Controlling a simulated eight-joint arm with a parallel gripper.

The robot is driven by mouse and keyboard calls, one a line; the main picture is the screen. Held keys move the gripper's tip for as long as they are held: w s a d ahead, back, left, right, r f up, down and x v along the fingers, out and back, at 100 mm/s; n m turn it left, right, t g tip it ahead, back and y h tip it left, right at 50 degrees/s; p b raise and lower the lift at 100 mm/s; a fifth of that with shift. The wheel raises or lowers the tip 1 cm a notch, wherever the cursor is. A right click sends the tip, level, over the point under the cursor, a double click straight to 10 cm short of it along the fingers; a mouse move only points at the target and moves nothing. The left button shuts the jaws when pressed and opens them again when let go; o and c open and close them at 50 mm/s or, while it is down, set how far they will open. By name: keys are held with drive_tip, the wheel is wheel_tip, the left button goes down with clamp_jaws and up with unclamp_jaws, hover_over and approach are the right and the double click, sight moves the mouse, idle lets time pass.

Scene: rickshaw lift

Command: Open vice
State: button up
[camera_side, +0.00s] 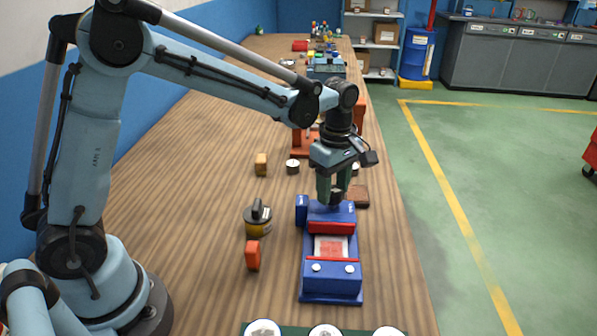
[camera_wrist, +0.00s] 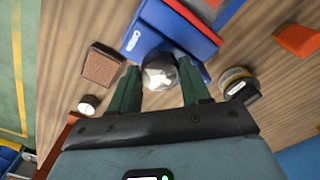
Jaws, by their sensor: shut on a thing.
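The blue vice (camera_side: 331,280) with red jaw pieces stands on the wooden bench, left of the bench's right edge. A red and white patch shows between its two jaws, which are apart. My gripper (camera_side: 334,192) is at the far end of the vice, pointing down. In the wrist view, my gripper (camera_wrist: 162,88) has its two green fingers on either side of a round grey knob (camera_wrist: 160,71) at the end of the vice (camera_wrist: 165,25). The gripper is shut on this knob. Most of the knob is hidden by the fingers in the side view.
A black and yellow round tool (camera_side: 258,219) and an orange block (camera_side: 253,255) lie left of the vice. A brown block (camera_side: 358,196) lies close to its far right. An orange stand (camera_side: 304,142) is behind. Bench is clear further left.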

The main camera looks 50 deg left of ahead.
sight(333, 190)
idle(0.5)
drive_tip(key=o, duration=1.1)
drive_tip(key=shift+c, duration=0.2)
drive_tip(key=shift+r, duration=0.1)
wheel_tip(333, 190, up, 12)
drive_tip(key=s+a+f+m+t, duration=0.2)
drive_tip(key=s+m+t, duration=0.1)
drive_tip(key=s+m, duration=0.4)
drive_tip(key=s+a+f+m+t, duration=0.2)
drive_tip(key=s+m, duration=0.5)
drive_tip(key=m, duration=0.4)
drive_tip(key=shift+a+f+t, duration=0.4)
drive_tip(key=shift+f+t, duration=0.45)
drive_tip(key=shift+t, duration=0.25)
